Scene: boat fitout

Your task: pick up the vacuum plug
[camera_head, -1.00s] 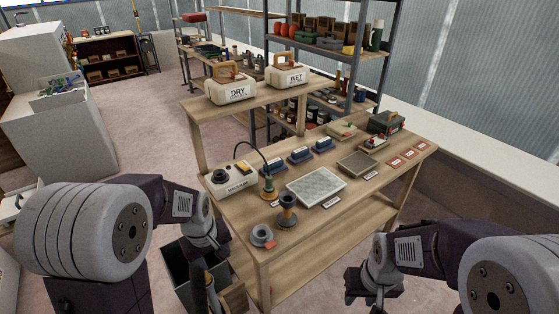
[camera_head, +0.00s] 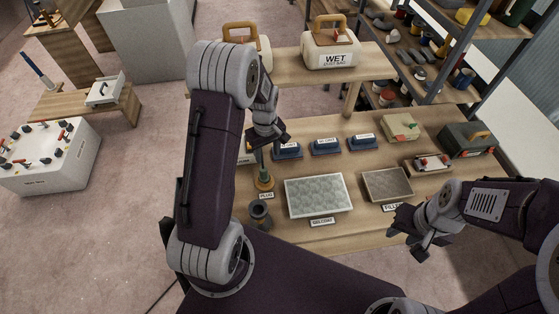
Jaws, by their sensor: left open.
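My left gripper (camera_head: 267,140) is open and hangs just above the plug in the picture, pointing down. I see no contact, but the gripper partly covers the plug's upper end and cord. The vacuum box (camera_head: 246,155) is mostly hidden behind my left arm. My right gripper (camera_head: 418,236) is over the bench's front right edge, away from the plug; its jaw opening is unclear.
A dark fitting (camera_head: 260,213) stands just in front of the plug. A pale textured tray (camera_head: 318,195) lies to its right, and blue blocks (camera_head: 325,147) behind that. A raised shelf holds the WET jug (camera_head: 330,45). A green toolbox (camera_head: 466,140) stands at right.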

